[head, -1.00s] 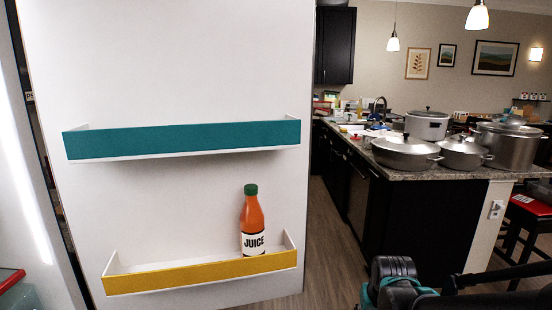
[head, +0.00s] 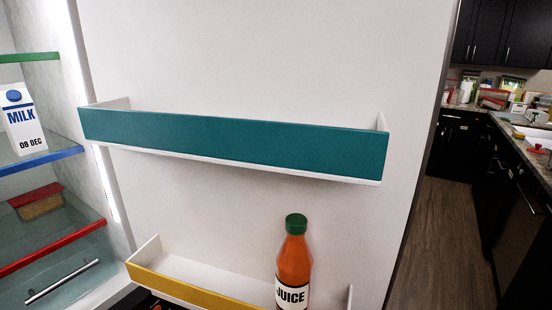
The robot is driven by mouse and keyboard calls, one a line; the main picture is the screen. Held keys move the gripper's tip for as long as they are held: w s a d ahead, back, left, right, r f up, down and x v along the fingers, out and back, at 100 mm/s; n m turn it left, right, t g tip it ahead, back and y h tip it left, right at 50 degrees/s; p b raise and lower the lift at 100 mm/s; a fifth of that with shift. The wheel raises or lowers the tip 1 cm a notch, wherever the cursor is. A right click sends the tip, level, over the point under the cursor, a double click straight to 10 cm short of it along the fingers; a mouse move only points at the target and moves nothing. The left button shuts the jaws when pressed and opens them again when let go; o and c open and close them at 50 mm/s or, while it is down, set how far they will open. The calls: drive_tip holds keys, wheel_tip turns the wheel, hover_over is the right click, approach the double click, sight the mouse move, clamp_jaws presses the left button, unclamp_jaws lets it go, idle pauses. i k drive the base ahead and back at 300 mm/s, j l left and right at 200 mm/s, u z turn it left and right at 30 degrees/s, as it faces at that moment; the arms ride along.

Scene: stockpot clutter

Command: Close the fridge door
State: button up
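The fridge door (head: 260,60) stands open and its inner face fills the middle of the head view. It carries a teal shelf (head: 235,136) and, below it, a yellow-fronted shelf (head: 170,285). An orange juice bottle (head: 294,262) with a green cap stands upright in the lower shelf. The open fridge interior (head: 60,215) shows at the left.
Inside the fridge, a milk carton (head: 21,122) stands on the blue-edged shelf (head: 40,160), with a container (head: 38,203) lower down. Right of the door's edge is open wooden floor (head: 450,235). A dark counter (head: 520,200) and cabinets stand beyond.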

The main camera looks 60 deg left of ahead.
sight(220, 122)
drive_tip(key=i+j+u, duration=0.2)
drive_tip(key=i+u, duration=1.05)
drive_tip(key=i, duration=0.15)
drive_tip(key=i+l+u, duration=0.3)
drive_tip(key=u, duration=0.15)
drive_tip(key=i+u, duration=0.95)
drive_tip(key=i+l+u, duration=0.25)
drive_tip(key=u, duration=1.1)
drive_tip(key=l+u, duration=0.1)
drive_tip(key=u, duration=1.15)
drive_tip(key=l+u, duration=0.1)
drive_tip(key=u, duration=0.3)
drive_tip(key=k+l+u, duration=0.25)
drive_tip(key=u, duration=0.15)
drive_tip(key=k+l+u, duration=0.1)
drive_tip(key=k+u, duration=0.3)
drive_tip(key=k, duration=0.05)
